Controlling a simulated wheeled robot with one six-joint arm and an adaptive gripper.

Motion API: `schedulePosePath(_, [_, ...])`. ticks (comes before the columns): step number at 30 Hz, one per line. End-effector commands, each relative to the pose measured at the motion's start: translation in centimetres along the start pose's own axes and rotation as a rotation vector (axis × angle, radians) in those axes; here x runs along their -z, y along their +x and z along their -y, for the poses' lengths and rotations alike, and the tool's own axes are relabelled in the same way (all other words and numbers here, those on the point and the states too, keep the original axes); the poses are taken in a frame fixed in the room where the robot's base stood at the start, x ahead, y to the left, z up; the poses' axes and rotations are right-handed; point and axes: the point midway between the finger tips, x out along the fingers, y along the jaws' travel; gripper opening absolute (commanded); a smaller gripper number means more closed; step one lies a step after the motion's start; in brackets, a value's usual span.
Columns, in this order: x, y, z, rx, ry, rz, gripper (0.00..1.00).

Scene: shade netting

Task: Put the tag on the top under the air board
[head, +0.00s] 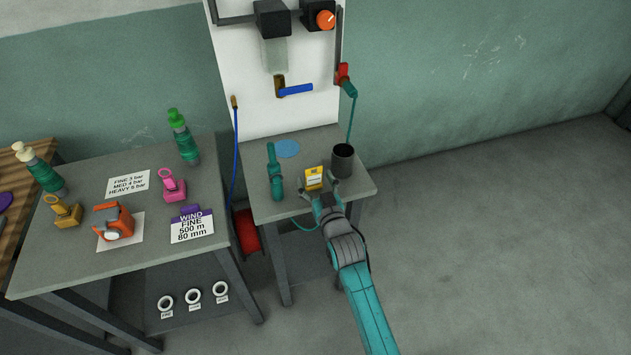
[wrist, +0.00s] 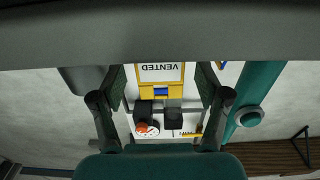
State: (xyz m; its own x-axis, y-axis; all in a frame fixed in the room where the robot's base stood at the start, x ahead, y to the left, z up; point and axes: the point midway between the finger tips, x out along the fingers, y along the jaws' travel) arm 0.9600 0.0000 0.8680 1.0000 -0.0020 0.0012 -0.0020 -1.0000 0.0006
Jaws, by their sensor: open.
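The yellow tag (head: 314,178) with a white label appears to stand on the small grey top (head: 258,205) under the white air board (head: 226,72). In the wrist view the tag (wrist: 160,76) shows upside down and reads VENTED. My gripper (head: 320,189) is open at the front of the tag. In the wrist view its two fingers (wrist: 160,105) are spread, with the tag between and beyond them. Gaps show on both sides. The tag's contact with the top is hard to make out.
A dark cup (head: 342,160) stands close to the tag's right. A blue hose (head: 235,150) hangs at the left edge. The larger bench (head: 75,262) on the left holds several items.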

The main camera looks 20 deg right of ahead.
Motion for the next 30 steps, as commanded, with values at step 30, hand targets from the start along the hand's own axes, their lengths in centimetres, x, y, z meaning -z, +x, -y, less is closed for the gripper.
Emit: schedulePosePath(30, [-0.1, -11.9, 0.0, 0.0, 0.0, 0.002, 0.75])
